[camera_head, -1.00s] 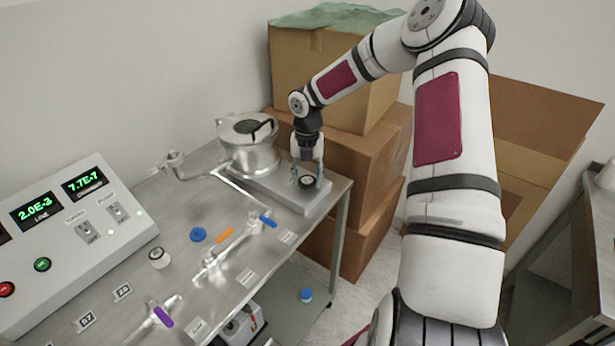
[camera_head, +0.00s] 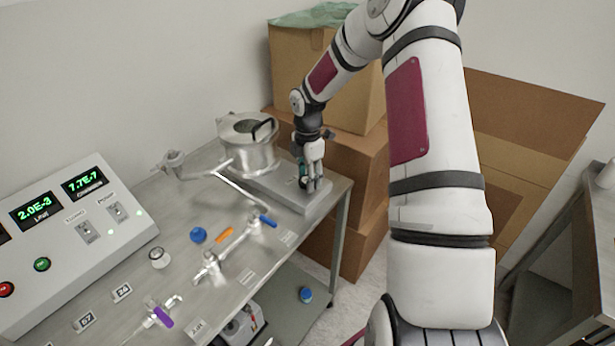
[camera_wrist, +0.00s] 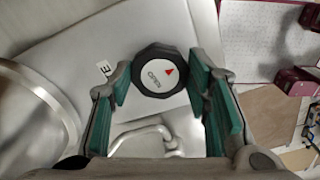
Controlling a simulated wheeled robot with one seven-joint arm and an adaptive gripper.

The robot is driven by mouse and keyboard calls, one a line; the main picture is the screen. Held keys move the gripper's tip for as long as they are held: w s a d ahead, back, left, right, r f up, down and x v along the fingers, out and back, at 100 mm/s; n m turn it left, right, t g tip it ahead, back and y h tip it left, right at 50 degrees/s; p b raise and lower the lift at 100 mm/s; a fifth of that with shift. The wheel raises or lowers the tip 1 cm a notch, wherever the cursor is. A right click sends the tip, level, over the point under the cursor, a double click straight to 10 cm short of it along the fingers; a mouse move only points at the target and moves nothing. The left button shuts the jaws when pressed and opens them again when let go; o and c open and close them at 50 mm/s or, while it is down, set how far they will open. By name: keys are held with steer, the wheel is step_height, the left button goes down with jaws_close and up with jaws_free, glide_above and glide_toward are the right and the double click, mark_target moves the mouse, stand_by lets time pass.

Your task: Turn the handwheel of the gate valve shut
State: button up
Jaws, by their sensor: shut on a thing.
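The handwheel (camera_wrist: 153,80) is a black knob with a white face, a red arrow and the word OPEN, seen between my finger pads in the wrist view. My gripper (camera_head: 312,183) points down at the grey plate (camera_head: 262,185) at the far end of the bench and is shut on the handwheel. The green pads sit on opposite sides of the knob's rim. In the head view my fingers hide most of the handwheel.
A round metal chamber (camera_head: 246,158) stands left of my gripper, close by. A bent pipe, an orange-handled valve (camera_head: 224,235) and a blue-handled valve (camera_head: 267,221) are nearer. Cardboard boxes (camera_head: 350,160) stand behind. A control panel (camera_head: 80,240) is at the left.

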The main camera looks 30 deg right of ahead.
steer(key=m, duration=0.5)
steer(key=shift+m+b, duration=0.3)
steer(key=m, duration=0.4)
steer(key=shift+b, duration=0.35)
steer(key=m+b, duration=0.1)
steer(key=m, duration=0.4)
steer(key=m+b, duration=0.1)
steer(key=m, duration=0.3)
steer(key=shift+a+m, duration=0.1)
steer(key=shift+m, duration=0.2)
steer(key=m+b, duration=0.2)
steer(key=m, duration=0.3)
steer(key=m+b, duration=0.1)
steer(key=m, duration=1.3)
steer(key=shift+b, duration=0.3)
steer(key=shift+m, duration=0.3)
